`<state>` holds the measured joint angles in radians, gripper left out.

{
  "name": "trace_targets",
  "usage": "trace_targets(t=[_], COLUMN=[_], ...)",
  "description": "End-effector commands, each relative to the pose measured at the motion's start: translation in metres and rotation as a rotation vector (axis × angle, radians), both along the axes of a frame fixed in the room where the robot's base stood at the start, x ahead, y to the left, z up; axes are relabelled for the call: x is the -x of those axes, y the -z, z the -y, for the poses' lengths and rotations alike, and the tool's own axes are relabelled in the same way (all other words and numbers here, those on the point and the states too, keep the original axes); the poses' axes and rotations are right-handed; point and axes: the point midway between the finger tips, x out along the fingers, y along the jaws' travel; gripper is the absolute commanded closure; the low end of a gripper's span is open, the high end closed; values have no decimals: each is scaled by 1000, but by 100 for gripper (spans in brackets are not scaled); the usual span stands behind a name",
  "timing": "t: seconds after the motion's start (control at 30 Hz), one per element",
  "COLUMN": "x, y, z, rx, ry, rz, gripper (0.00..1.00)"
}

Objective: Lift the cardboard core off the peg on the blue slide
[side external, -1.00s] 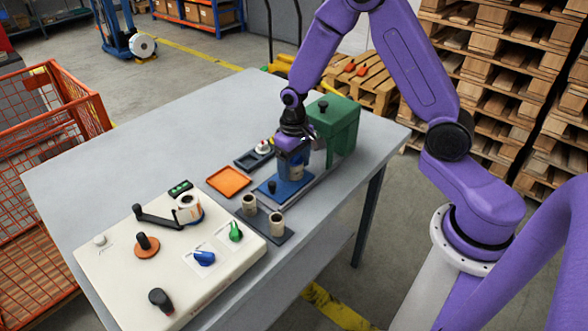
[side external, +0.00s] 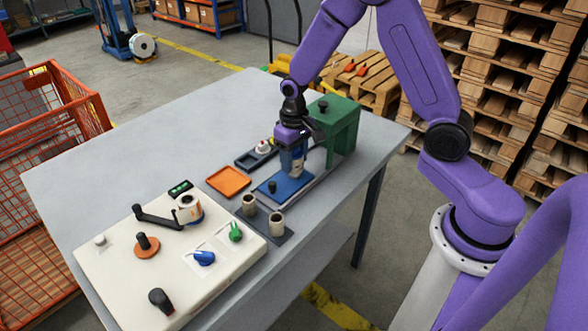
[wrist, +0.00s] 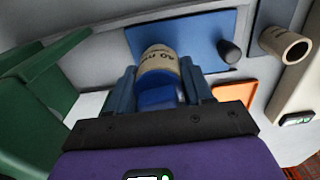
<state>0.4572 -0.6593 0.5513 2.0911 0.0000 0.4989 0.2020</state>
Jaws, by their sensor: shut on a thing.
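The cardboard core (wrist: 160,60), a tan tube with dark print, is between the blue fingers of my gripper (wrist: 170,88) in the wrist view. In the side view my gripper (side external: 294,167) is upright over the blue slide (side external: 288,190), shut on the core. The blue slide (wrist: 185,32) also shows behind the core in the wrist view. A black knob (side external: 272,187) stands on the slide's near end. The peg under the core is hidden, so I cannot tell whether the core is clear of it.
The green press (side external: 340,125) stands close behind my gripper. Two tan cores (side external: 249,204) stand on a dark plate beside the cream rewinder (side external: 130,270).

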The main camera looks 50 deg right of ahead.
Motion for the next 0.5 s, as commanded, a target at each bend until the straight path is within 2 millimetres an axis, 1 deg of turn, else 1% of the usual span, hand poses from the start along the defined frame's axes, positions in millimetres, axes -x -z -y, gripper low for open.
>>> trace_targets(t=[0.3,0.5], x=[0,0], y=[-20,-28], z=[0,0], rx=[0,0], ry=[0,0], rz=[2,0], gripper=[64,64])
